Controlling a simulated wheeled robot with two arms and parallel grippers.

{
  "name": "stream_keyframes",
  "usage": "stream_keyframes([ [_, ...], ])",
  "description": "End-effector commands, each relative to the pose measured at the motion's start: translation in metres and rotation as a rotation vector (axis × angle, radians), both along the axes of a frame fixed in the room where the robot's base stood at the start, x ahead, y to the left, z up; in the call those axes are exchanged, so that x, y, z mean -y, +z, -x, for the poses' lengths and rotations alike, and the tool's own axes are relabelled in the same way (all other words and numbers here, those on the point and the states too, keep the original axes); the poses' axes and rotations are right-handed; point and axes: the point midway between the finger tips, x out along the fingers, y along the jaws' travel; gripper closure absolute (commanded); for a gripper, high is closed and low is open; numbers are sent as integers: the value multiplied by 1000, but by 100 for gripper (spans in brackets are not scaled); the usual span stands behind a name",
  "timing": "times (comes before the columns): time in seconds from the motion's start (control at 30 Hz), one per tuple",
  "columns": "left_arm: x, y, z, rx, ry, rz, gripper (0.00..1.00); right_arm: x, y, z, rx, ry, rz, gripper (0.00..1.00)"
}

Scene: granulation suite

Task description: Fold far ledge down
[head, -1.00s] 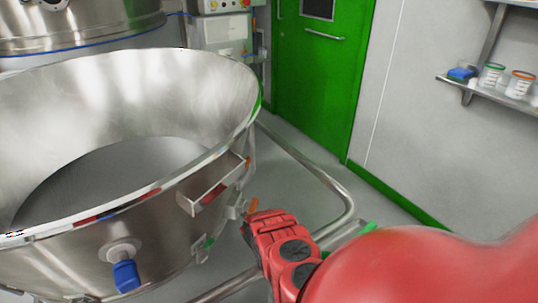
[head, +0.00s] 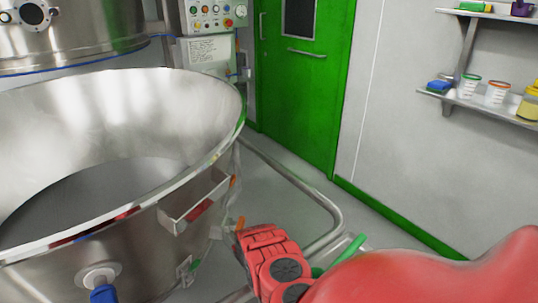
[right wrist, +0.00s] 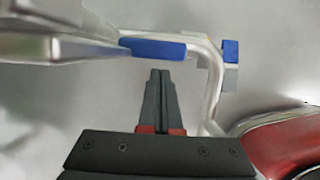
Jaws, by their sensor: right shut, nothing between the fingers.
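A large open steel bowl (head: 190,112) fills the left of the head view. A small box-like metal ledge (head: 205,191) juts from its outer wall just under the rim, with a red patch showing in it. I cannot tell whether this is the far ledge. My right arm reaches in from the lower right; its gripper sits low, just right of the ledge, its fingertips mostly hidden by the wrist. In the right wrist view my right gripper (right wrist: 162,75) is shut and empty, just below a blue grip (right wrist: 155,48) beside a bent metal tube (right wrist: 214,95). My left gripper is out of view.
A bent floor-level tube frame (head: 318,203) curves around the bowl's right side. A blue-handled fitting (head: 104,293) sticks out from the bowl's front. Behind are a control panel (head: 213,50), a green door (head: 300,95) and a wall shelf (head: 480,104) with containers.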

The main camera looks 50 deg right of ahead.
Motion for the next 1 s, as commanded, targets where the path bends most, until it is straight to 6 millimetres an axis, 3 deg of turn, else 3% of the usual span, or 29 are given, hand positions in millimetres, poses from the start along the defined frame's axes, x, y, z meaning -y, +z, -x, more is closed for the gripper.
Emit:
stream_keyframes([
  [0.17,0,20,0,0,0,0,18,-4,21,-2,1,1,0,100],
  [0.4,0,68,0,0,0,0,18,-18,70,-5,1,3,0,100],
  [0.6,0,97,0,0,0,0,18,-28,101,-7,1,1,-1,100],
  [0.8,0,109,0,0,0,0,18,-34,114,-9,0,2,0,100],
  [1.0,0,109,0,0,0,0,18,-35,114,-9,1,1,0,100],
])
